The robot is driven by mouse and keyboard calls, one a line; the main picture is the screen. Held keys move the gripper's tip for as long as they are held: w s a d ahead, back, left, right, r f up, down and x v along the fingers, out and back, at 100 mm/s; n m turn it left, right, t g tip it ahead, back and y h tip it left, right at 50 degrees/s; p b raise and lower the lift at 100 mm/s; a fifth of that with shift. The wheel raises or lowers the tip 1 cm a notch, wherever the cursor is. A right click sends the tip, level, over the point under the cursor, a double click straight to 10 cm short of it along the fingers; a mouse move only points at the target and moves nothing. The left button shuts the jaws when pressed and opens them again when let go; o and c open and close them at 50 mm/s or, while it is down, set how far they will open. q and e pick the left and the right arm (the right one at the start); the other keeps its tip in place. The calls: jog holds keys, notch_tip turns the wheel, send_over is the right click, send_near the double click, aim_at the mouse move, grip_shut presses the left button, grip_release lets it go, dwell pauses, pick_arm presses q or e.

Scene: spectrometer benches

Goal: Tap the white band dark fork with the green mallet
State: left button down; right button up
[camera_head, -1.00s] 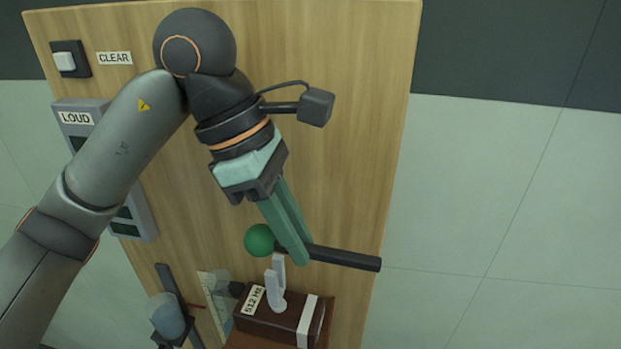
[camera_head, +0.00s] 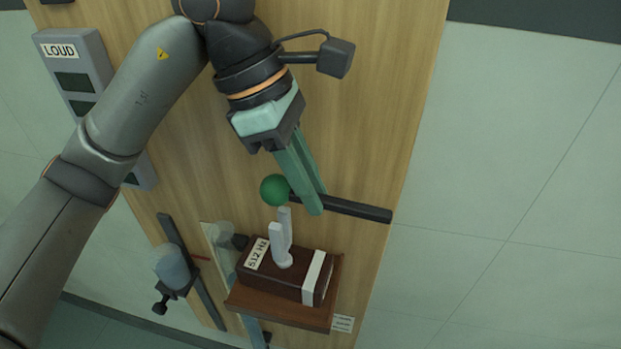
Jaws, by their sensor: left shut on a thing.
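The green mallet has a round green head (camera_head: 275,190) and a black handle (camera_head: 358,209) pointing right. My left gripper (camera_head: 316,204) is shut on the handle near the head and holds it level. The fork (camera_head: 281,246) is a pale two-pronged piece upright on a dark brown box (camera_head: 285,282) with a white band (camera_head: 314,277) and a "512 Hz" label. The mallet head appears just above and slightly left of the prong tips; a small gap shows, but depth is hard to judge. My right gripper is not in view.
The box sits on a brown shelf (camera_head: 280,309) on a wooden panel (camera_head: 390,130). A clear plate (camera_head: 222,262) stands left of the box. A blue-grey cylinder (camera_head: 170,268) on a dark bracket is further left. A grey "LOUD" unit (camera_head: 75,75) is at upper left. Right of the panel is clear.

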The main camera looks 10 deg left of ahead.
pick_arm(q)
jog(key=shift+f, duration=0.1)
notch_tip(320, 180, down, 3)
jog(key=b, duration=0.3)
notch_tip(320, 180, up, 7)
jog(key=p, duration=0.5)
dwell(0.3)
